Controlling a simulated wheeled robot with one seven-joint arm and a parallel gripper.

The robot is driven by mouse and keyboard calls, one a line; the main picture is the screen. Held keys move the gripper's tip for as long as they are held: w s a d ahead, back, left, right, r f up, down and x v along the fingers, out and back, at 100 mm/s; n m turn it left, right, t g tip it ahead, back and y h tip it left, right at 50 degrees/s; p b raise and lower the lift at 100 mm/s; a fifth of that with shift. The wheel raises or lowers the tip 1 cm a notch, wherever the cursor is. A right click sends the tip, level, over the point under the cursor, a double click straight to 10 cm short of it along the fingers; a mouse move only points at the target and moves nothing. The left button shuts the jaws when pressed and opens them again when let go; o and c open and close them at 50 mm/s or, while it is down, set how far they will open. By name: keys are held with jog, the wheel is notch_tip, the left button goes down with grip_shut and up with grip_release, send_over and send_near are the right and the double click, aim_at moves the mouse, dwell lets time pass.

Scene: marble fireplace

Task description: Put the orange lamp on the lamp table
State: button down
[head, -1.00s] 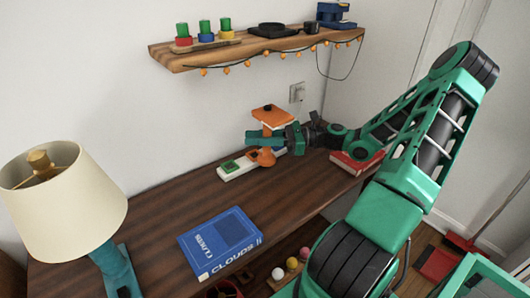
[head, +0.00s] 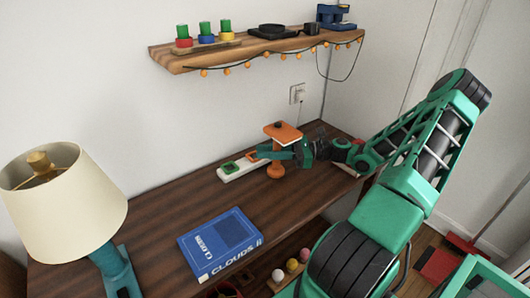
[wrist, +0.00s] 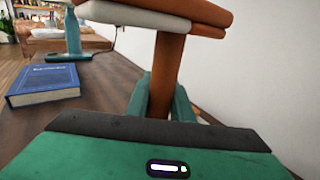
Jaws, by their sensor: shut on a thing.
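The orange lamp (head: 283,132) has a flat orange shade, white underneath, on an orange stem and round base. It is upright over the dark wooden table (head: 165,210), in front of the white strip. My gripper (head: 277,152) is shut on its stem, below the shade. In the wrist view, the orange stem (wrist: 165,72) stands between the green fingers of my gripper (wrist: 162,100). The lamp's base is hidden there. I cannot tell whether the base touches the tabletop. I cannot tell which surface is the lamp table.
A white strip (head: 234,176) with green and orange squares lies near the wall. A blue book (head: 220,243) lies at the front, and a teal lamp with cream shade (head: 62,205) stands left. A wooden shelf (head: 180,58) hangs above. The table is clear between book and strip.

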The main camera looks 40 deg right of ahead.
jog(key=shift+f, duration=0.1)
jog(key=c, duration=1.6)
grip_release()
jog(key=shift+o, duration=0.2)
jog(key=shift+d, duration=0.1)
jog(key=v, duration=1.2)
jog(key=shift+s, duration=0.15)
